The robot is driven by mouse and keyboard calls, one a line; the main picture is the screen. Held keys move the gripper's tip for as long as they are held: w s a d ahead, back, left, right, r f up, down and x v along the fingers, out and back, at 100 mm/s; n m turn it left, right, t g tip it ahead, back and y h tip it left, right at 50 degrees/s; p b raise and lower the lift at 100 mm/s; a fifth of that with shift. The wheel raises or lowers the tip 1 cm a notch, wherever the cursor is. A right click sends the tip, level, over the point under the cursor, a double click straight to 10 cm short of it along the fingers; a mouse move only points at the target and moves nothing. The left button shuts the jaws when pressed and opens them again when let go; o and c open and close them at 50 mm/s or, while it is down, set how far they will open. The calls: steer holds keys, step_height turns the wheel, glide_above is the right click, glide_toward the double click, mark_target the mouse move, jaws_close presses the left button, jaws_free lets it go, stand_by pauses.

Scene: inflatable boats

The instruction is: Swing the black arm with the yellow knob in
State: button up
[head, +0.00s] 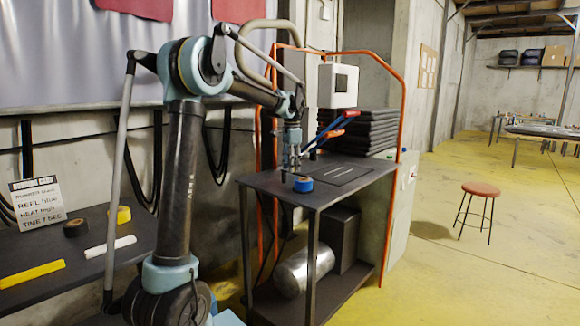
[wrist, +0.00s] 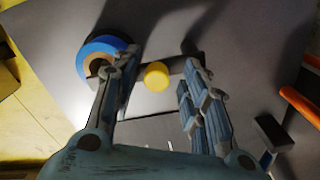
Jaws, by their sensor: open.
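The yellow knob (wrist: 156,76) shows in the wrist view as a round cap on a short black arm (wrist: 178,68), above a dark grey tabletop. My gripper (wrist: 159,70) is open, with one finger on each side of the knob. A gap shows between the knob and each finger; I cannot tell how their heights compare. A blue ring with a brown core (wrist: 103,57) lies just left of the left finger. In the head view my gripper (head: 291,166) points down over the dark table, beside the blue roll (head: 303,184). The black arm and knob cannot be made out there.
The dark table (head: 320,196) has an orange tube frame (head: 395,130) around it and a stack of black folded sheets (head: 358,133) at the back. Blue and red handles (head: 335,128) rise near my gripper. A metal cylinder (head: 304,270) lies on the lower shelf.

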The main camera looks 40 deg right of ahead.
step_height(320, 180, up, 12)
stand_by(0.6)
stand_by(0.5)
